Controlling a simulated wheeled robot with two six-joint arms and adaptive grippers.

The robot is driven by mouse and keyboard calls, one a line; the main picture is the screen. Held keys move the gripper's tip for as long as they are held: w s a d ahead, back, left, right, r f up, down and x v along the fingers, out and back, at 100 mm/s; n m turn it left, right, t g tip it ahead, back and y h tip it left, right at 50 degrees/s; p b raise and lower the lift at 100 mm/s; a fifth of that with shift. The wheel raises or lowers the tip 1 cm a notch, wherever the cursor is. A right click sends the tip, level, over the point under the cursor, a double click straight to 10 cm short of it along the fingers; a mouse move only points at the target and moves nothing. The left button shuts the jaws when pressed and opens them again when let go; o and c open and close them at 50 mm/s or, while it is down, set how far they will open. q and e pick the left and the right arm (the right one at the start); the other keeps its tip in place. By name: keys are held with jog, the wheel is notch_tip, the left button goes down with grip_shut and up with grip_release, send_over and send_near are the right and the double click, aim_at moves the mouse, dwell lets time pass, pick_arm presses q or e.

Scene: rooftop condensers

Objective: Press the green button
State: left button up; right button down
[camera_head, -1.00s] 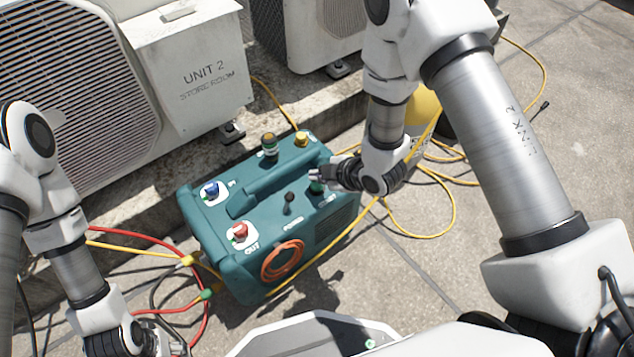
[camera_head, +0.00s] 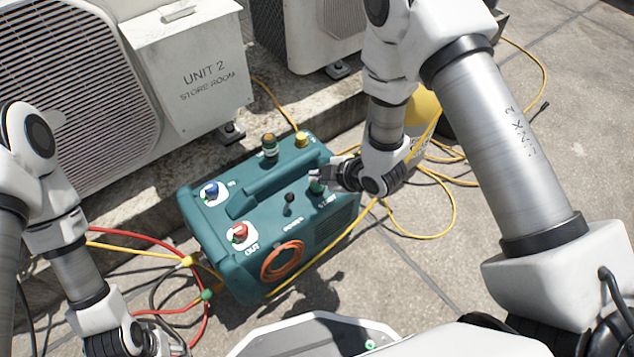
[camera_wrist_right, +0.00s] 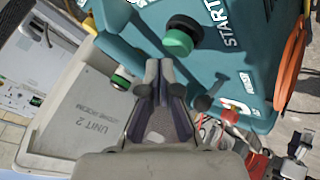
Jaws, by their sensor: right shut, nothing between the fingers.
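The green button (camera_wrist_right: 178,42) is a round cap on a dark collar beside the word START in the right wrist view. It sits on the top panel of the teal machine (camera_head: 262,207). In the head view the button (camera_head: 317,187) is mostly hidden by my right gripper (camera_head: 314,174). That gripper is shut and empty, with its fingertips close to the button. In the right wrist view the fingertips (camera_wrist_right: 159,66) appear just below and left of the button; I cannot tell whether they touch it. My left gripper (camera_head: 150,345) is partly cut off at the bottom left.
The panel also carries a blue knob (camera_head: 211,189), a red knob (camera_head: 239,231), a yellow knob (camera_head: 301,139), a black lever (camera_head: 289,199) and a raised handle (camera_head: 270,185). Condenser units (camera_head: 190,85) stand behind. Yellow hoses (camera_head: 452,215) lie on the floor to the right.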

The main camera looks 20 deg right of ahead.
aim_at(319, 185)
jog(key=shift+f, duration=0.35)
jog(key=shift+f+b, duration=0.55)
jog(key=shift+f, duration=0.3)
dwell(0.6)
jog(key=shift+r, duration=0.1)
jog(key=shift+r+p, duration=1.15)
notch_tip(319, 185, up, 5)
jog(key=p, duration=0.4)
jog(key=shift+r+p, duration=0.1)
jog(key=shift+p, duration=0.25)
